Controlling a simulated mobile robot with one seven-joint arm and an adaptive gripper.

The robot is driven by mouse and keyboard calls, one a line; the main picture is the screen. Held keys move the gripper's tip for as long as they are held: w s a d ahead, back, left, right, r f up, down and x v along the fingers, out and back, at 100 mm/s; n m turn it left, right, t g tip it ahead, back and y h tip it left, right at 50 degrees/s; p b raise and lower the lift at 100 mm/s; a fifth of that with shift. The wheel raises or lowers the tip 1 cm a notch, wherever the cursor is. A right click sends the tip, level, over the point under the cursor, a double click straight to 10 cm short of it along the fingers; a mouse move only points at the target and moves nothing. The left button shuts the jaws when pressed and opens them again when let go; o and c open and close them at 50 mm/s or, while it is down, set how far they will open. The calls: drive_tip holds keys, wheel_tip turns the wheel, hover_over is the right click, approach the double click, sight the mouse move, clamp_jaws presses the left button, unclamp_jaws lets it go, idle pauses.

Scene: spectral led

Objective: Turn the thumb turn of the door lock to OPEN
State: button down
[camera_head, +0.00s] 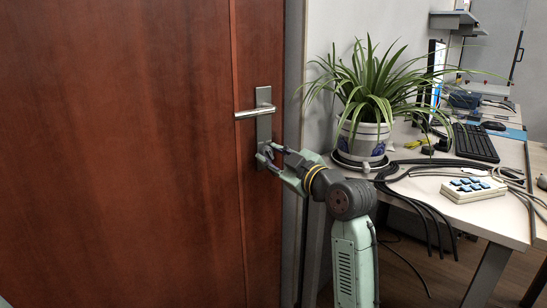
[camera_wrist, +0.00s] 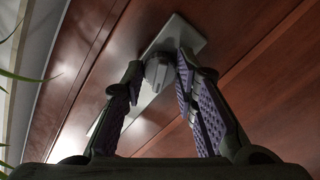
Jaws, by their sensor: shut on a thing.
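The door lock's long metal plate (camera_head: 264,130) is on the brown wooden door (camera_head: 120,150), below and behind the lever handle (camera_head: 255,112). In the wrist view the grey round thumb turn (camera_wrist: 158,70) sits on the plate (camera_wrist: 196,38), with a raised grip bar. My gripper (camera_head: 264,155) is at the lower part of the plate. In the wrist view my gripper's fingers (camera_wrist: 160,66) stand on either side of the thumb turn and are shut on it. The thumb turn is hidden by the fingers in the head view. No OPEN marking is legible.
The lever handle sticks out just above my gripper. To the right, a desk (camera_head: 470,212) holds a potted plant (camera_head: 366,138), black cables, a keyboard (camera_head: 476,142) and a white button box (camera_head: 474,188). The door surface left of the lock is clear.

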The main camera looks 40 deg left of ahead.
drive_tip(key=c, duration=1.3)
unclamp_jaws()
drive_tip(key=v, duration=1.2)
